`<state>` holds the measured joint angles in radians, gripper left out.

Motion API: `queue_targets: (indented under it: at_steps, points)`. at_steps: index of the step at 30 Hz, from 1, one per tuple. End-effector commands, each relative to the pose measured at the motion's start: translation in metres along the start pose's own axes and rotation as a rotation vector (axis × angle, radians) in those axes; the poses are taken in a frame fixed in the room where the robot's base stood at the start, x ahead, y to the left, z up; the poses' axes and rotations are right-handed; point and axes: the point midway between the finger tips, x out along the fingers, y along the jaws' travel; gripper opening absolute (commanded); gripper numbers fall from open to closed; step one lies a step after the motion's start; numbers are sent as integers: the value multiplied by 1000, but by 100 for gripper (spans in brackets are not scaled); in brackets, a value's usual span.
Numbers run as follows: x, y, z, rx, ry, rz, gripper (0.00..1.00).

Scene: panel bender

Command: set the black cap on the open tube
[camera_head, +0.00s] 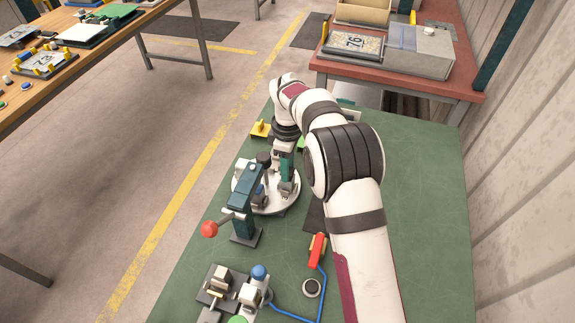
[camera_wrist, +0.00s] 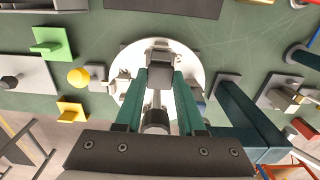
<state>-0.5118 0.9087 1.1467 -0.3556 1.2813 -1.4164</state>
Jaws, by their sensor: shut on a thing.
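My gripper (camera_head: 286,188) points down over the round white turntable (camera_head: 288,203), with its teal fingers closed in. In the wrist view the gripper (camera_wrist: 160,78) has a dark grey piece (camera_wrist: 160,76) between its fingertips. I take this piece to be the black cap, though its shape is partly hidden. A dark round-ended part (camera_wrist: 155,120) shows between the fingers, nearer the palm; I cannot tell what it belongs to. I cannot make out the open tube clearly; the fingers and the held piece cover the middle of the turntable.
A teal press-like stand (camera_head: 246,205) with a red ball handle (camera_head: 209,229) stands close beside my gripper. A yellow block (camera_head: 260,129) and a green block (camera_wrist: 50,43) lie beyond. A red-handled tool (camera_head: 317,249) and blue cable lie nearer. The green bench (camera_head: 425,200) is clear at right.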

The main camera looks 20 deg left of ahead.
Motion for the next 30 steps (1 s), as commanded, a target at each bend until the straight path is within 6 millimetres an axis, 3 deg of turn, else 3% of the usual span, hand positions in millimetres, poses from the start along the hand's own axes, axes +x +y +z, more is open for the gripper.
queue_targets:
  at_steps: [11, 12, 17, 18, 24, 27, 30]
  points:
    - [8, 0, 0, 0, 0, 0, 0]
    - [8, 0, 0, 0, 0, 0, 40]
    - [8, 0, 0, 0, 0, 0, 69]
    - [8, 0, 0, 0, 0, 0, 73]
    - [8, 0, 0, 0, 0, 0, 73]
    - [8, 0, 0, 0, 0, 0, 91]
    - [8, 0, 0, 0, 0, 0, 93]
